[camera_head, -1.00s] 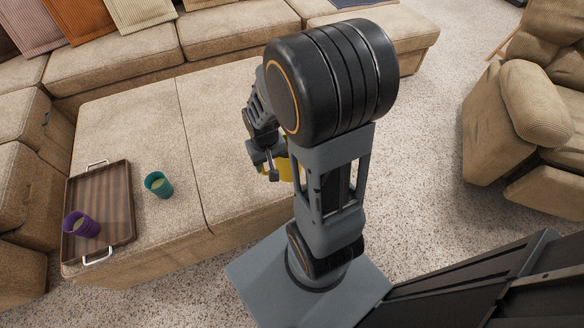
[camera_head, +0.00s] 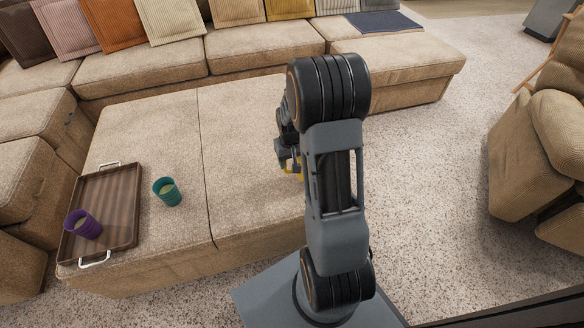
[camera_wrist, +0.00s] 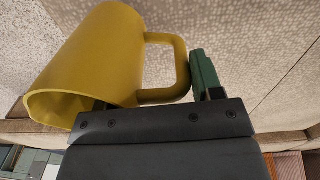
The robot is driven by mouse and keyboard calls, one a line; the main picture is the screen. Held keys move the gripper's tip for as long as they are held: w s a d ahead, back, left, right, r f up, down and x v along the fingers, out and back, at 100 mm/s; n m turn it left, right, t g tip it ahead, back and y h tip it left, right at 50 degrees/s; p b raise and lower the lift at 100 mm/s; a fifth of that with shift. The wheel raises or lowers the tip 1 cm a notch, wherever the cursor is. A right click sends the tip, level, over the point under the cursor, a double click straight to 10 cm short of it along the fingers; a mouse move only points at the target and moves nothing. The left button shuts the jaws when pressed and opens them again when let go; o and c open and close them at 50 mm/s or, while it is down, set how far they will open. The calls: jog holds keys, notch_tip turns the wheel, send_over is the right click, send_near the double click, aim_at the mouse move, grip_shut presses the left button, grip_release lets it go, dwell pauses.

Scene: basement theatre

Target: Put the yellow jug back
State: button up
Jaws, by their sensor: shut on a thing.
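The yellow jug (camera_wrist: 100,62) fills the upper left of the wrist view, lying on its side in the picture with its mouth toward the lower left. My gripper (camera_wrist: 165,85) is shut on it at the handle side. One green-padded finger shows just right of the handle; the other is mostly hidden by the jug. In the head view my gripper (camera_head: 287,160) is left of my arm, and only small yellow bits of the jug (camera_head: 293,171) show. They appear over the right part of the beige ottoman (camera_head: 245,140); I cannot tell the height.
A brown tray (camera_head: 122,205) lies on the ottoman's left end, with a purple cup (camera_head: 82,224) on it. A teal cup (camera_head: 167,191) stands right of the tray. A sofa (camera_head: 250,48) with cushions runs behind. A recliner (camera_head: 545,150) is at right, with open carpet (camera_head: 430,190) between.

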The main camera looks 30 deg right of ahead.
jog(key=shift+w+d+f, duration=0.25)
jog(key=shift+w+f, duration=0.05)
jog(key=shift+f, duration=0.25)
jog(key=shift+w+f+b, duration=0.1)
jog(key=shift+f+b, duration=0.65)
jog(key=shift+f, duration=0.95)
jog(key=o, duration=1.4)
jog(key=shift+o, duration=0.2)
notch_tip(320, 180, up, 12)
jog(key=p, duration=0.4)
jog(key=shift+f, duration=0.2)
jog(key=s+a+r+n+t, duration=0.2)
jog(key=s+a+r, duration=0.9)
jog(key=s+a, duration=0.3)
jog(key=shift+a+r+t, duration=0.2)
jog(key=shift+r+t, duration=0.1)
jog(key=shift+r, duration=0.1)
